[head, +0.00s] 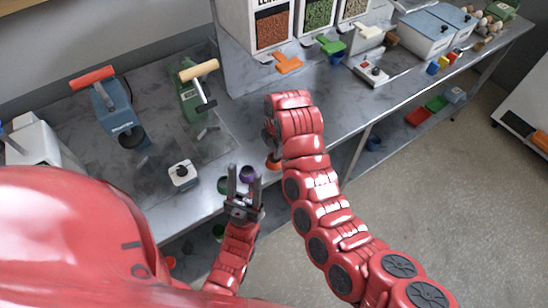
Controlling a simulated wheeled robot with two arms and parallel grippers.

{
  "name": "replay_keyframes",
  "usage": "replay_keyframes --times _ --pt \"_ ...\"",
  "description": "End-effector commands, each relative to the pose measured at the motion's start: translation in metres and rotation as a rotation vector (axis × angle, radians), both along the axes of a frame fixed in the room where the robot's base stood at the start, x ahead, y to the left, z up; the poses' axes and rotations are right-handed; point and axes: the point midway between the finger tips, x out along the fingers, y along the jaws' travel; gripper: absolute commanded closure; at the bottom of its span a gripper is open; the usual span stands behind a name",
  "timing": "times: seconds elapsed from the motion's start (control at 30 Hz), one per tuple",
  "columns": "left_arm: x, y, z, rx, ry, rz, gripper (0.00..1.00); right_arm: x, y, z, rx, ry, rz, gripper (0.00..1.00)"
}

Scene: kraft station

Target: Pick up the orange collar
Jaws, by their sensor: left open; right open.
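An orange piece, likely the orange collar (272,164), sits at the front edge of the grey counter, partly hidden behind my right arm. A purple collar (247,173) and a green collar (223,184) are to its left. My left gripper (244,172) is open and empty, pointing up in the picture, its fingers overlapping the view of the purple collar. My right gripper (269,141) points down just above the orange piece. It is open, but mostly hidden by its own arm, so contact cannot be told.
A small white device with a black knob (182,173) stands left of the collars. Blue (120,115) and green (192,95) presses stand behind. Dispensers with orange (288,63) and green (330,44) scoops are at the back. The counter (150,205) is clear at front left.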

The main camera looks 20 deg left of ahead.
Motion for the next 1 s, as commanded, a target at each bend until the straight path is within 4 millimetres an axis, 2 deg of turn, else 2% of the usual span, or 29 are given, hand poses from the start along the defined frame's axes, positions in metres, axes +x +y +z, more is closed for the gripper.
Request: replay_keyframes --times 0.03,0.23,0.5,0.53,0.77,1.0 --pt "0.000 0.000 0.012 0.000 0.000 0.000 0.50 0.000 0.000 -0.002 -0.003 0.006 0.000 0.58" --pt "0.000 0.000 0.017 0.000 0.000 0.000 0.50 0.003 0.004 -0.025 -0.002 0.002 0.002 0.58" --pt "0.000 0.000 0.016 0.000 0.000 0.000 0.50 0.003 0.005 -0.029 0.001 0.002 0.000 0.58" --pt "0.000 0.000 0.016 0.000 0.000 0.000 0.50 0.003 0.005 -0.029 0.000 0.001 0.000 0.60" --pt "0.000 0.000 0.016 0.000 0.000 0.000 0.50 0.003 0.005 -0.029 0.001 0.001 0.000 1.00" --pt "0.000 0.000 0.016 0.000 0.000 0.000 0.50 0.003 0.004 -0.029 0.000 0.001 0.000 1.00"
